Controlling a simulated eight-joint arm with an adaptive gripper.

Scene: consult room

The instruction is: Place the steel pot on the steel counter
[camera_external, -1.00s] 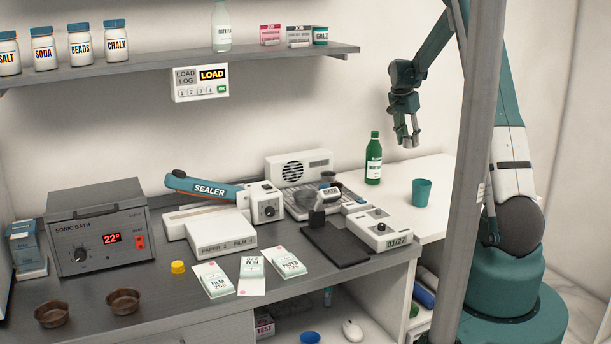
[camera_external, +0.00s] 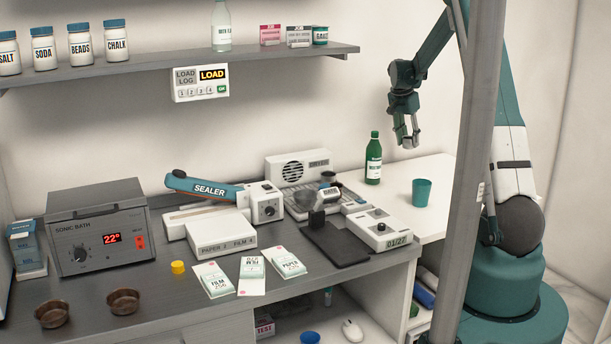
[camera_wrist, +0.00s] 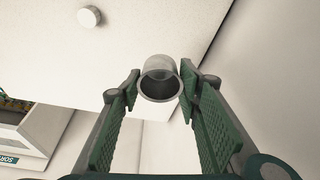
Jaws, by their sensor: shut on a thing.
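My gripper (camera_external: 406,132) is raised in front of the wall, above the white table and to the upper right of the green bottle. In the wrist view, its two green-padded fingers (camera_wrist: 160,85) are shut on a small grey open-ended cylinder, which looks like the steel pot (camera_wrist: 159,68). Its round dark opening faces the wrist camera. In the external view, the pot is small and hard to separate from the fingers. The steel counter (camera_external: 165,285) is the long grey worktop at left and centre, well away from my gripper.
A green bottle (camera_external: 374,158) and teal cup (camera_external: 422,192) stand on the white table (camera_external: 445,170). The counter holds a sonic bath (camera_external: 98,232), a sealer (camera_external: 205,188), film packets (camera_external: 250,275) and two brown bowls (camera_external: 123,301). A grey post (camera_external: 470,180) stands in front of my arm.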

